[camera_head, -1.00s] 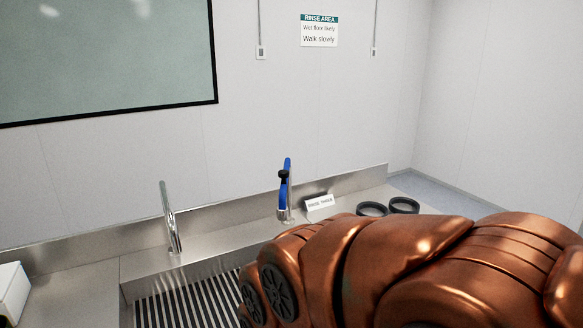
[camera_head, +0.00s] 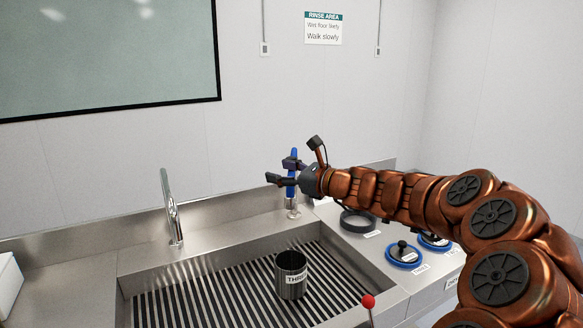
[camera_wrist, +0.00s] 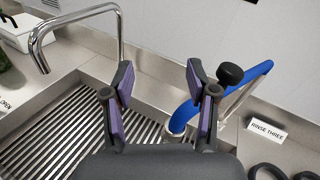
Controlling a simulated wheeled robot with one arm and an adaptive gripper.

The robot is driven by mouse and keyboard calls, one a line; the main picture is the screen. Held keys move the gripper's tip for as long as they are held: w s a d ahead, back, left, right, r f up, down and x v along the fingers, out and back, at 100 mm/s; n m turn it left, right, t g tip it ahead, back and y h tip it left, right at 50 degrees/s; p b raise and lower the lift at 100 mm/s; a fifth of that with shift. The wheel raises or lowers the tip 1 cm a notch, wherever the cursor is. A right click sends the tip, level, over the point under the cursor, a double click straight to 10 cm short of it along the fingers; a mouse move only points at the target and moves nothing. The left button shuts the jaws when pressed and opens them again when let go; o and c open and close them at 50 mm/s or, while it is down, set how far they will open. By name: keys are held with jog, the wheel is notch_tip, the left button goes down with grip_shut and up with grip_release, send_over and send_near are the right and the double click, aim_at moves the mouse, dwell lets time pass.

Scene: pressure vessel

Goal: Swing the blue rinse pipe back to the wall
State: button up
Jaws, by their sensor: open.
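The blue rinse pipe (camera_head: 293,155) rises from the back rim of the steel sink, and my gripper partly hides it in the head view. In the wrist view the blue pipe (camera_wrist: 257,73) curves up to the right, with a black knob (camera_wrist: 231,75) beside it. My gripper (camera_head: 281,171) is open and empty at the pipe's height. In the wrist view my gripper (camera_wrist: 158,70) has its fingers spread; the right finger crosses in front of the pipe. Most of the pipe lies right of that finger, with a lower part showing on its left. I cannot tell whether they touch.
A steel tap (camera_head: 171,207) stands left on the sink rim. A metal mug (camera_head: 291,275) stands on the slatted sink (camera_head: 205,292). Blue-rimmed lids (camera_head: 404,256) and a dark ring (camera_head: 358,221) lie on the right counter. A red ball-topped stick (camera_head: 368,301) stands in front.

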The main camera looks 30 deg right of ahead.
aim_at(291, 158)
jog(key=d+m+t+h, duration=0.2)
jog(key=d+m+h, duration=0.15)
jog(key=d, duration=0.55)
jog(key=shift+m+y, duration=0.25)
jog(key=shift+m, duration=0.2)
jog(key=shift+w+a+f+p, duration=0.1)
jog(key=shift+w+a+p, duration=0.15)
jog(key=shift+w, duration=1)
jog(key=shift+w+a+f+p, duration=0.15)
jog(key=shift+w+a, duration=0.15)
jog(key=shift+w, duration=0.9)
jog(key=shift+w+a+f+p, duration=0.1)
jog(key=shift+w+a+p, duration=0.15)
jog(key=shift+w, duration=1)
jog(key=shift+c, duration=0.3)
grip_shut()
